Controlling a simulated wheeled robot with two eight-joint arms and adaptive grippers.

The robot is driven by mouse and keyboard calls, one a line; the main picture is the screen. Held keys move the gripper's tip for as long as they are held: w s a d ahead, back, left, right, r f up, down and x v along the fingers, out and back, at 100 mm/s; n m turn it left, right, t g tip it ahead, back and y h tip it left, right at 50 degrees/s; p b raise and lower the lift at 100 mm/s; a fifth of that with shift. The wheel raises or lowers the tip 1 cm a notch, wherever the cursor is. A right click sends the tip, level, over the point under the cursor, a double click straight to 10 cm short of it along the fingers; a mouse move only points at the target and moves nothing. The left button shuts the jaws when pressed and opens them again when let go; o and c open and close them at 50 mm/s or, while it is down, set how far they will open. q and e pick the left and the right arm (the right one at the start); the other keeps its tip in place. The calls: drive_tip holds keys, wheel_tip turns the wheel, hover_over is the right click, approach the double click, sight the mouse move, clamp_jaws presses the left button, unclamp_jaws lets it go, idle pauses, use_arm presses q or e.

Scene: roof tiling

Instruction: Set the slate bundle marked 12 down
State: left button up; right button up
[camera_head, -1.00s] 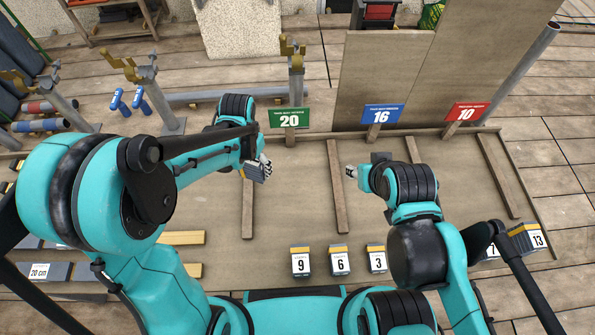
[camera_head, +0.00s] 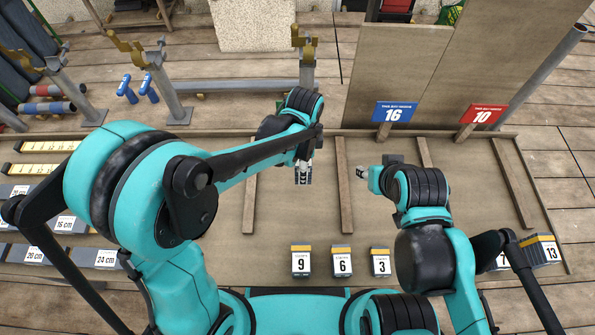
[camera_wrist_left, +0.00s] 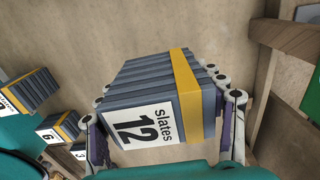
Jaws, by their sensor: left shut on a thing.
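The slate bundle marked 12 (camera_wrist_left: 150,85) is grey with a yellow band and a white label. It fills the middle of the left wrist view, between the fingers of my left gripper (camera_head: 303,172). The gripper is shut on it, with fingers along both sides. In the head view, they are over the brown board, between two wooden battens, and the bundle is small and mostly covered by the gripper. I cannot tell its height above the board. My right gripper (camera_head: 363,172) is over the board to the right; its fingers are too small to read.
Bundles marked 9 (camera_head: 300,262), 6 (camera_head: 342,262) and 3 (camera_head: 380,262) stand along the near edge. Battens (camera_head: 346,200) cross the board. A blue 16 sign (camera_head: 395,112) and a red 10 sign (camera_head: 483,116) stand at the back. More slates lie at left.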

use_arm(q)
drive_tip(key=shift+w+a+f+b, duration=0.15)
drive_tip(key=shift+w+a+f, duration=0.25)
drive_tip(key=shift+w, duration=0.15)
drive_tip(key=shift+w+a+f+b, duration=0.15)
drive_tip(key=shift+w+a+f, duration=0.25)
drive_tip(key=shift+w, duration=0.1)
drive_tip(key=shift+f+b, duration=0.95)
drive_tip(key=shift+f, duration=1.05)
drive_tip(key=shift+r, duration=0.1)
drive_tip(key=o, duration=1.7)
drive_tip(key=shift+f, duration=0.2)
drive_tip(key=shift+c, duration=0.2)
drive_tip(key=shift+r, duration=0.1)
